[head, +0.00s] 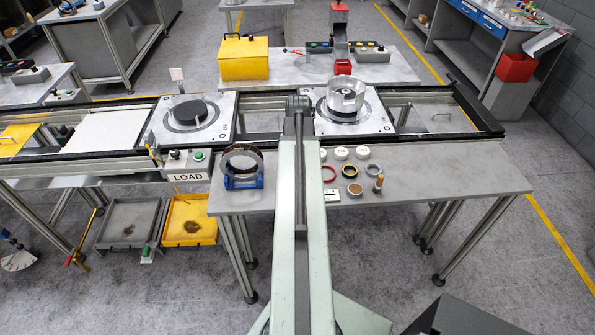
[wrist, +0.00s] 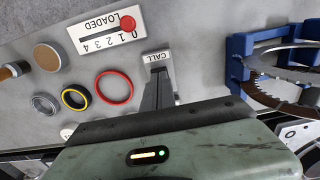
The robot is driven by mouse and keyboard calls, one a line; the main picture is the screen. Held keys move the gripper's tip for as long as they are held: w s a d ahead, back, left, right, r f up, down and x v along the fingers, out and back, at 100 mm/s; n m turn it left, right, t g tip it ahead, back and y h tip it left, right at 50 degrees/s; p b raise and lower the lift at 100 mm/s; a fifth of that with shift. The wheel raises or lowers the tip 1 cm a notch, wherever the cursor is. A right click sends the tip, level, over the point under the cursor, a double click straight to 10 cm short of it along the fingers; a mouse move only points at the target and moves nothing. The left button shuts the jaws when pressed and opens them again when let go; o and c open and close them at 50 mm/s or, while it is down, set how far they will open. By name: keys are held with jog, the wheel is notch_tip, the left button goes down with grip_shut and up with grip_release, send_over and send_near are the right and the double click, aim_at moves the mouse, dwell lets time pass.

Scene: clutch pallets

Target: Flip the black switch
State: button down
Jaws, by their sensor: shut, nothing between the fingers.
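My gripper (wrist: 158,88) shows in the wrist view as dark grey fingers, shut and empty, with their tips beside a white CALL label (wrist: 156,58). The fingers or my arm may hide whatever lies by that label; I see no switch there. In the head view my arm hides the gripper. A small box marked LOAD (head: 188,176) stands at the table's left, on the conveyor's front edge. It carries a black knob (head: 174,154) and a green button (head: 198,155). I cannot tell whether this knob is the black switch.
A LOADED scale (wrist: 105,33) with a red knob (wrist: 127,24) lies beside the CALL label. A red ring (wrist: 115,87), a yellow ring (wrist: 75,97) and a tan disc (wrist: 46,57) lie nearby. A blue stand (head: 243,182) holds a ring. The table's right end is clear.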

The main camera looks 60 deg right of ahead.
jog(key=shift+f+b, duration=0.7)
jog(key=shift+f, duration=0.05)
jog(key=shift+r, duration=0.1)
notch_tip(320, 180, up, 7)
jog(key=p, duration=0.7)
dwell(0.5)
